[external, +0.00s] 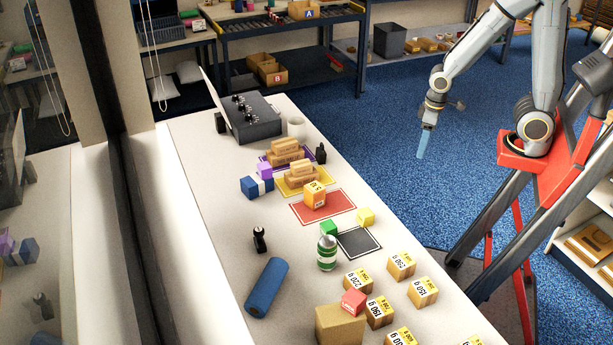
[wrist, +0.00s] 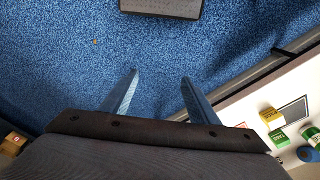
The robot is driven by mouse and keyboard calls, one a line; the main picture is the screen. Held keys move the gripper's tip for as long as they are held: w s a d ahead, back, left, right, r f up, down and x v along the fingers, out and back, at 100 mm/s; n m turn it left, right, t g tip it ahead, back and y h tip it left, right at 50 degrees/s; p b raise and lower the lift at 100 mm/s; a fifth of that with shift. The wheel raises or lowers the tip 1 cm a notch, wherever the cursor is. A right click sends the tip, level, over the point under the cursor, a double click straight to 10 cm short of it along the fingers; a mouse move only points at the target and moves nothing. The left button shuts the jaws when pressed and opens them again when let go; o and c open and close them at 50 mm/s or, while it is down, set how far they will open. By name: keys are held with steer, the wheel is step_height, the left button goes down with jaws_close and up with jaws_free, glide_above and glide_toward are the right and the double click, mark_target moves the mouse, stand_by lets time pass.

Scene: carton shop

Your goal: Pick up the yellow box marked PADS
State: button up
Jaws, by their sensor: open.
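A small yellow box (external: 365,217) sits on the white bench beside the black mat (external: 359,243). It also shows at the right edge of the wrist view (wrist: 269,115), with dark lettering too small to read for sure. My gripper (external: 423,145) hangs pointing down over the blue floor, off the bench's right side and well apart from the box. In the wrist view, its two blue fingers (wrist: 160,80) are spread apart with only floor between them.
A green box (external: 328,228) and a green-white can (external: 327,253) stand close to the yellow box. Several weight-marked cartons (external: 401,265) fill the near bench. The floor beneath my gripper is clear.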

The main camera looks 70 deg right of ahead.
steer(key=w+a+r+m+t+y+p, duration=0.15)
steer(key=w+a+m+p, duration=0.4)
steer(key=a+m, duration=0.8)
steer(key=m+y+p, duration=0.2)
steer(key=m, duration=1.1)
glide_above(366, 212)
steer(key=s+d, duration=0.2)
steer(key=f, duration=0.1)
steer(key=shift+t+h, duration=0.25)
steer(key=shift+t, duration=0.1)
steer(key=shift+b+x, duration=2.1)
steer(key=shift+x, duration=1.8)
steer(key=shift+r, duration=0.1)
steer(key=c, duration=1.1)
steer(key=shift+r, duration=0.1)
